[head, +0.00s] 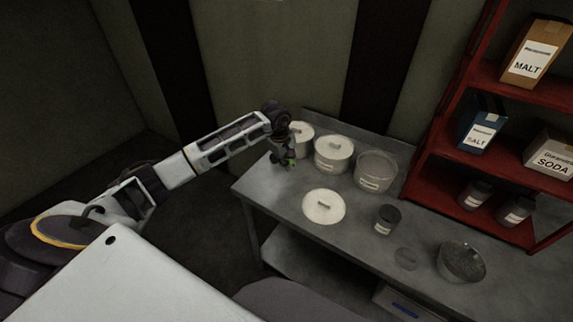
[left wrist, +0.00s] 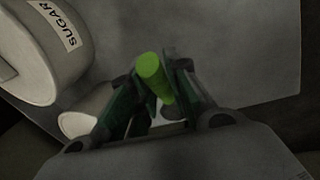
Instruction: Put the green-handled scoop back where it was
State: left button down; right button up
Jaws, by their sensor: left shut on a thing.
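My left gripper (head: 288,159) is at the far left end of the grey table, close in front of the leftmost white canister (head: 302,138). In the left wrist view its fingers (left wrist: 162,80) are shut on the green-handled scoop (left wrist: 152,72). The green handle end points up between the fingers. The scoop's bowl is mostly hidden by the gripper. A white canister labelled SUGAR (left wrist: 40,55) is to the left of the gripper in that view, apart from the handle. My right gripper is not in view.
On the table (head: 262,197) stand a lidded canister (head: 333,154), an open canister (head: 377,172), a loose lid (head: 323,206), a small dark jar (head: 387,219), a small clear disc (head: 405,258) and a glass bowl (head: 461,262). A red shelf (head: 453,150) with packages is at the right.

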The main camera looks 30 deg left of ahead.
pick_arm(q)
jog(key=shift+x, duration=0.8)
jog(key=shift+s, duration=0.15)
jog(key=shift+f, duration=0.2)
jog(key=c, duration=1.4)
grip_release()
jog(key=shift+o, duration=0.2)
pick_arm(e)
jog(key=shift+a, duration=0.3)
pick_arm(q)
jog(key=shift+r, duration=0.1)
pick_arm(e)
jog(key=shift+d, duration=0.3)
pick_arm(q)
jog(key=shift+r, duration=0.1)
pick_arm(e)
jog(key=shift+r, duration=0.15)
